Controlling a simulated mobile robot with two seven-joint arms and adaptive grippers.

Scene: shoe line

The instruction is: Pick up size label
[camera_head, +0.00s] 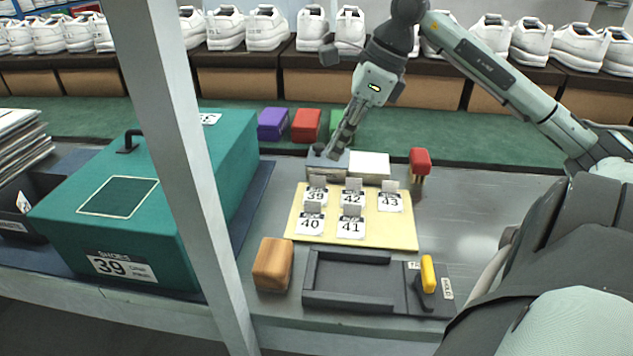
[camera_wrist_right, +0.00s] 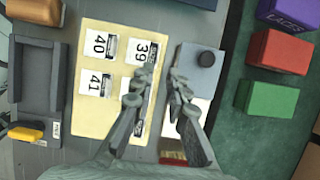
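Several white size labels lie on a pale yellow board (camera_head: 290,222): 39 (camera_head: 317,195), 42 (camera_head: 352,198), 43 (camera_head: 390,202), 40 (camera_head: 310,224) and 41 (camera_head: 351,228). Each has a grey upright tab. My right gripper (camera_head: 334,152) is above the back edge of the board, behind the labels. In the right wrist view its fingers (camera_wrist_right: 163,78) are apart with nothing between them, beside label 39 (camera_wrist_right: 142,47). The left finger hides part of the label below 39. Labels 40 (camera_wrist_right: 99,44) and 41 (camera_wrist_right: 96,83) show clear there. My left gripper is not in view.
A teal box (camera_head: 75,215) marked 39 stands left, behind a grey post (camera_head: 187,170). A grey block (camera_head: 322,167), white block (camera_head: 370,165) and red-handled tool (camera_head: 420,160) stand behind the board. A wooden block (camera_head: 272,264) and dark tray (camera_head: 345,297) are in front.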

